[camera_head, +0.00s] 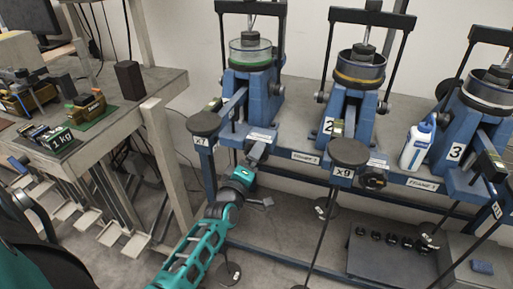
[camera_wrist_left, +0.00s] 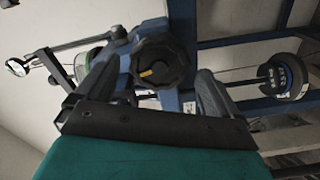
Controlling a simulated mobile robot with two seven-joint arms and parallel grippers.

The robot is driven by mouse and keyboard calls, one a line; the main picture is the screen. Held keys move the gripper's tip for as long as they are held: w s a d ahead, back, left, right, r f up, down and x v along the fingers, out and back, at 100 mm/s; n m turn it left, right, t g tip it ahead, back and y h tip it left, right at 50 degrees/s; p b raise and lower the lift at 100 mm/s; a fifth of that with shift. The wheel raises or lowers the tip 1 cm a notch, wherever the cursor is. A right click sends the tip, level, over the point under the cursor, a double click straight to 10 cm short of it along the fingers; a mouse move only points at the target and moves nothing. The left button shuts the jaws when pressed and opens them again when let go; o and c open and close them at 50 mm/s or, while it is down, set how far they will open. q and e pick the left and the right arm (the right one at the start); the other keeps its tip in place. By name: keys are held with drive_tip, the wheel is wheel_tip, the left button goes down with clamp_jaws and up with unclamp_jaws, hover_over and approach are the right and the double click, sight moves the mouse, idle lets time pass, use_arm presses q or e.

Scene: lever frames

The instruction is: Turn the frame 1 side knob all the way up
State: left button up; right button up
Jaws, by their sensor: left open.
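The frame 1 side knob (camera_wrist_left: 160,62) is black and lobed, with an orange mark on its face, in the upper middle of the left wrist view. My left gripper (camera_wrist_left: 148,84) is open, with one dark finger on each side of the knob. I cannot tell whether the fingers touch it. In the head view, my left gripper (camera_head: 257,154) is at the front of frame 1 (camera_head: 262,103), the blue stand at left. There the gripper mostly hides the knob. My right gripper is not in view.
Frame 2 (camera_head: 345,113) stands to the right, with its own black side knob (camera_head: 373,181). A white bottle (camera_head: 416,147) stands between frames 2 and 3.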

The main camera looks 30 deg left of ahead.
use_arm(q)
drive_tip(key=shift+v, duration=1.15)
